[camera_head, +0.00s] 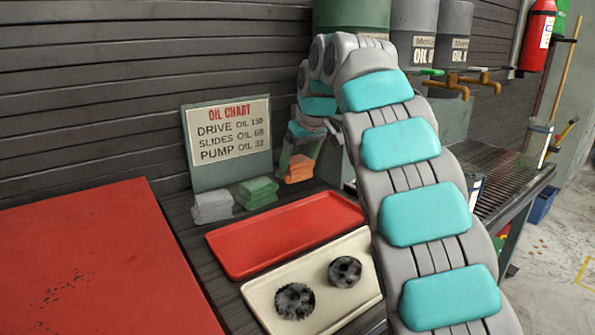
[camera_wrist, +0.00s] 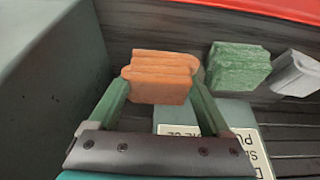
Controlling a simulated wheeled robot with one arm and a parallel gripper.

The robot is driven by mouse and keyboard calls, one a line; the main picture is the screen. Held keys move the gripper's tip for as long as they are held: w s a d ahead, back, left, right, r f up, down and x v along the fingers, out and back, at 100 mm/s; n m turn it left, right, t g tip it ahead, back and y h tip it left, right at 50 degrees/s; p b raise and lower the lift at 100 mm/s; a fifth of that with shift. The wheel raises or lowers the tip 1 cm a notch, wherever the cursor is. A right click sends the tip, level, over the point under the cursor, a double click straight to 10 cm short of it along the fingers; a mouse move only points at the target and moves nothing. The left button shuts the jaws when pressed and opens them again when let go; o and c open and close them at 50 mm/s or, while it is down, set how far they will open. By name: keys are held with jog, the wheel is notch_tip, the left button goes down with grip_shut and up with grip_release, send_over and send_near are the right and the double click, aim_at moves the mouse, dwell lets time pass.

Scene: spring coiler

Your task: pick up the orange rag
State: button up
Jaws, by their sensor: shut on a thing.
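The orange rag (camera_head: 298,168) is a folded stack between the fingers of my gripper (camera_head: 297,158), in front of the wall right of the oil chart. In the wrist view, the orange rag (camera_wrist: 160,77) sits between the two green fingertips of my gripper (camera_wrist: 160,84), which are shut on it. The head view shows it beside the green rag at about the same level. I cannot tell whether its underside touches the bench.
A green rag (camera_head: 258,192) and a grey rag (camera_head: 212,206) lie left of it, before the oil chart sign (camera_head: 228,140). A red tray (camera_head: 287,234) and a cream tray (camera_head: 262,300) with two dark gears are in front. Oil drums (camera_head: 413,45) stand behind my arm.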

jog(key=shift+r, duration=0.35)
jog(key=s+d+b, duration=0.1)
jog(key=s+d, duration=0.2)
jog(key=s, duration=0.1)
jog(key=s+d+r+b, duration=0.1)
jog(key=s+d, duration=0.2)
jog(key=s, duration=0.2)
jog(key=s+d+b, duration=0.1)
jog(key=s+d, duration=0.2)
jog(key=s, duration=0.1)
jog(key=shift+s+r, duration=0.2)
jog(key=o, duration=0.9)
jog(key=c, duration=0.6)
